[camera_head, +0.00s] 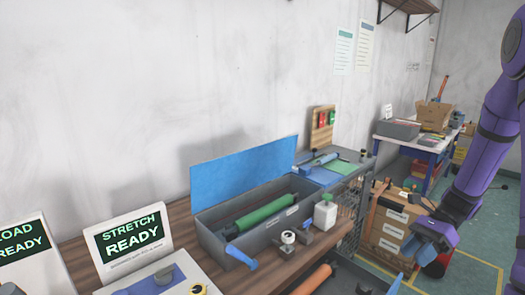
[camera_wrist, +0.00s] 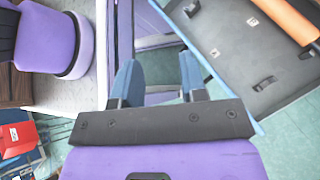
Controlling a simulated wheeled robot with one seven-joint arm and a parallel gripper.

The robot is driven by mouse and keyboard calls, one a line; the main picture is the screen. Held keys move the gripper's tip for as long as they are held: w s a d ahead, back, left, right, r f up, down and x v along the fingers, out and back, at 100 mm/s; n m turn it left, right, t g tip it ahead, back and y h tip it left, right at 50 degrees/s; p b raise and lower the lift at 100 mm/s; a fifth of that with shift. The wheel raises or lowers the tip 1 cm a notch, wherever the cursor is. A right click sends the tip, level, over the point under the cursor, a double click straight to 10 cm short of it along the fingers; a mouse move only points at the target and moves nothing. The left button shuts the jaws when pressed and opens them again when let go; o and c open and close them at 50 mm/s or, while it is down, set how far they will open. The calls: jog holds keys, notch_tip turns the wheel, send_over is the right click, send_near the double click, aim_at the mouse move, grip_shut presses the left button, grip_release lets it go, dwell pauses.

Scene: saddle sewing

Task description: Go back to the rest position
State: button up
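My gripper (camera_head: 427,238) shows at the right of the head view, on my purple arm. It hangs low in front of the cardboard boxes, right of the workbench, clear of the bench top. In the wrist view my gripper (camera_wrist: 159,80) has its two blue fingers well apart. Nothing is held between them; purple parts and pale floor show beyond.
A grey bin (camera_head: 262,228) with a raised blue lid (camera_head: 240,172) holds a green roller on the bench. A "STRETCH READY" sign (camera_head: 131,242) stands left. Stacked cardboard boxes (camera_head: 388,232) are near my gripper. A dark tray (camera_wrist: 250,50) with an orange roller (camera_wrist: 290,18) is at upper right.

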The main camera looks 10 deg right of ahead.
jog(key=s+a+r+n+t+h, duration=0.3)
jog(key=r+n, duration=0.3)
jog(key=r, duration=0.2)
jog(key=s+a+r+n+t+h, duration=0.2)
jog(key=s+a+r+n+h, duration=0.2)
jog(key=r, duration=0.4)
jog(key=s+a+r+n+t+h, duration=0.3)
jog(key=s+a+r+n, duration=0.2)
jog(key=s+r+n, duration=0.2)
jog(key=shift+r+n+t+h, duration=0.3)
jog(key=shift+r+n+h, duration=0.1)
jog(key=shift+r+n, duration=0.5)
